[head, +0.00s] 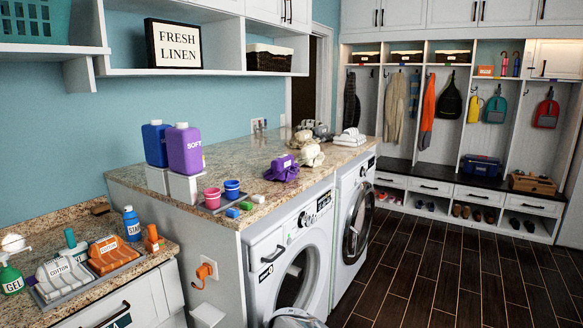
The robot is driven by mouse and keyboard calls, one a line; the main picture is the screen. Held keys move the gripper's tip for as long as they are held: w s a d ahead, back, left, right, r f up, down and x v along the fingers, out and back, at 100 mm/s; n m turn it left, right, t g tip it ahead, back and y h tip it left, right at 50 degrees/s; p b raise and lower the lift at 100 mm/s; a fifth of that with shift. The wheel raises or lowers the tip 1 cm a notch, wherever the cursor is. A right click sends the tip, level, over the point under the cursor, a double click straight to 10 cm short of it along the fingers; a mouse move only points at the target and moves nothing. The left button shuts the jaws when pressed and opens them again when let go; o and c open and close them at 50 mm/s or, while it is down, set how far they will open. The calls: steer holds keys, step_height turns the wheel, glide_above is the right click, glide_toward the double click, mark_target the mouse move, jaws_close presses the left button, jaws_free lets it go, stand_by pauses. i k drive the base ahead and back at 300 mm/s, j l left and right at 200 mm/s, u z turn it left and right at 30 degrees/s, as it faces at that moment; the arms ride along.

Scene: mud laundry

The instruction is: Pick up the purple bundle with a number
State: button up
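The purple bundle (283,170) is a crumpled cloth heap on the granite counter above the white front-loading washer (292,268). It lies near the counter's front edge. A small raised purple part tops it, with a pale mark too small to read as a number. Nothing is touching it from above. My gripper is not in view, so its opening and distance to the bundle cannot be seen.
Cream bundles (310,155) lie just behind the purple one. Pink (212,198) and blue (232,189) cups and small coloured blocks stand to its left. A purple SOFT bottle (185,150) stands farther left. Dark floor (450,265) at right is clear.

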mark_target(283, 169)
steer(key=i+l, duration=0.2)
steer(key=l, duration=0.15)
steer(key=i+l+u, duration=0.1)
steer(key=i+l, duration=0.25)
steer(key=l, duration=0.3)
steer(key=i+l+u, duration=0.1)
steer(key=l, duration=0.25)
steer(key=i+l, duration=0.25)
steer(key=i+l+u, duration=0.1)
steer(key=l, duration=0.4)
steer(key=i+l, duration=0.25)
steer(key=l+u, duration=0.05)
steer(key=l, duration=0.05)
